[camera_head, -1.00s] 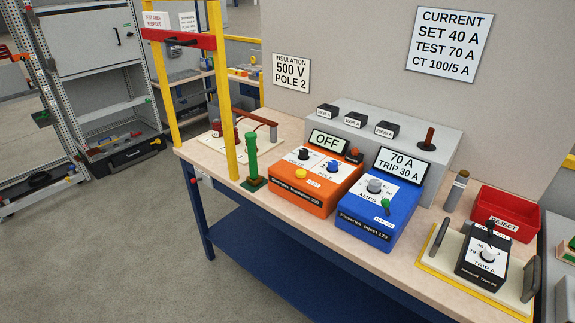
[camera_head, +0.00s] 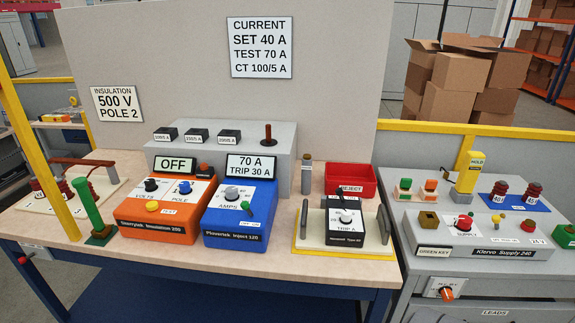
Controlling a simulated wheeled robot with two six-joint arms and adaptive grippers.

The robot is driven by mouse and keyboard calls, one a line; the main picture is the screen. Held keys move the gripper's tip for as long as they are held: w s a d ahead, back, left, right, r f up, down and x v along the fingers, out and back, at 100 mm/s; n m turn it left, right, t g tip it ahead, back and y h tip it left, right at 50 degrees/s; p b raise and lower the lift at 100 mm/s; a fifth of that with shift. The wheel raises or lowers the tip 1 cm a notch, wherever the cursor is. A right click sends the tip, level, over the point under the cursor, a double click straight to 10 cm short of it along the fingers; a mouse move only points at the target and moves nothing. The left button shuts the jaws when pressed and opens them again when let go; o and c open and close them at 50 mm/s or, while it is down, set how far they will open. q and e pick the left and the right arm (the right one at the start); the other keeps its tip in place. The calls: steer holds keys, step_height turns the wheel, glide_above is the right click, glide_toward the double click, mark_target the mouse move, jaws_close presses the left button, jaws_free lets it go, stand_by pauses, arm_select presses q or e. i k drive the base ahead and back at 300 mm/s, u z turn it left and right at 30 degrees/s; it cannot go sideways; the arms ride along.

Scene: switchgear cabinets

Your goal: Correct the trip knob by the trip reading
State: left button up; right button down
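The black trip relay (camera_head: 345,222) sits on a cream plate (camera_head: 312,238) with a yellow edge and two upright grey handles, at the right of the bench. Its grey trip knob (camera_head: 346,216) is on the top face; its exact setting is too small to read. The blue injection unit (camera_head: 236,222) stands to its left, and its display (camera_head: 251,167) reads 70 A, TRIP 30 A. The current sign (camera_head: 261,47) on the wall reads SET 40 A, TEST 70 A, CT 100/5 A. Neither gripper is in view.
An orange insulation tester (camera_head: 160,222) with display OFF stands left of the blue unit. A red reject bin (camera_head: 350,180) is behind the relay. A grey supply bench (camera_head: 470,255) adjoins at right. A green post (camera_head: 88,207) and yellow frame (camera_head: 40,150) stand at left.

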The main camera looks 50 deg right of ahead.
mark_target(346, 218)
steer(key=z, duration=2)
